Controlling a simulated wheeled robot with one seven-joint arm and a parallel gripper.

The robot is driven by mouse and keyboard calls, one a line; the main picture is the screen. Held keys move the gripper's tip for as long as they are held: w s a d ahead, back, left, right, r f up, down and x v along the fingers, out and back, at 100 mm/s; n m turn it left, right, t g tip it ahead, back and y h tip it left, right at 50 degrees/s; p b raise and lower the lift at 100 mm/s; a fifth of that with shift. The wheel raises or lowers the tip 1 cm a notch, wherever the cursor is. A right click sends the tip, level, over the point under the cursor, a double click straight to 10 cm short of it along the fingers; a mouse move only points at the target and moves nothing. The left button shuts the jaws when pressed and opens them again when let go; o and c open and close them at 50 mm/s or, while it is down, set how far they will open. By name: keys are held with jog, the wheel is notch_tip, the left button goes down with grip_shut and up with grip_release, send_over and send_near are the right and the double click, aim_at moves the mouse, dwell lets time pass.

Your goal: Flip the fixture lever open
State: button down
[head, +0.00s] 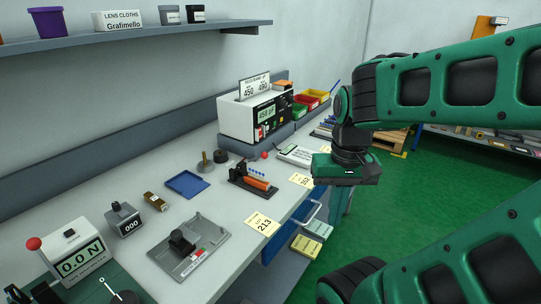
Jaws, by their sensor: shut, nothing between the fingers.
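A black fixture (238,172) with an orange lever-like bar (258,183) stands on the workbench near its front edge. The bar lies low and slants down to the right; I cannot tell for certain that it is the lever. My gripper (345,181) is to the right of the fixture, apart from it, in front of the bench edge. It is shut and empty, with its fingers hard to make out. Nothing hides the fixture from the head view.
A grey plate with a black block (182,241), a blue tray (187,184) and a force gauge (78,255) stand on the bench (140,222). A white instrument (255,112) stands behind the fixture. Yellow labels, one being LOT 213 (262,224), lie along the front. An open drawer (310,222) juts out below.

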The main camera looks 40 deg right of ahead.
jog(key=w+d+r+m+t, duration=0.1)
jog(key=w+d+r+m, duration=0.1)
jog(key=w+m, duration=0.5)
jog(key=w+d+r+m+t, duration=0.1)
jog(key=w+r+m, duration=0.2)
jog(key=w+m, duration=0.5)
jog(key=w+d+r+m, duration=0.2)
jog(key=w+m, duration=0.6)
jog(key=shift+w+d+r+t, duration=0.15)
jog(key=shift+d+r+t, duration=0.15)
jog(key=shift+t, duration=0.1)
jog(key=shift+f, duration=0.1)
jog(key=x, duration=1)
jog(key=shift+a, duration=0.1)
jog(key=shift+w+a+r, duration=0.35)
jog(key=shift+w+r, duration=0.05)
jog(key=shift+w, duration=0.15)
jog(key=shift+w+a+r, duration=0.3)
jog(key=shift+w+r, duration=0.15)
jog(key=shift+w, duration=0.1)
jog(key=shift+w+a+r, duration=0.2)
jog(key=shift+w+r, duration=0.1)
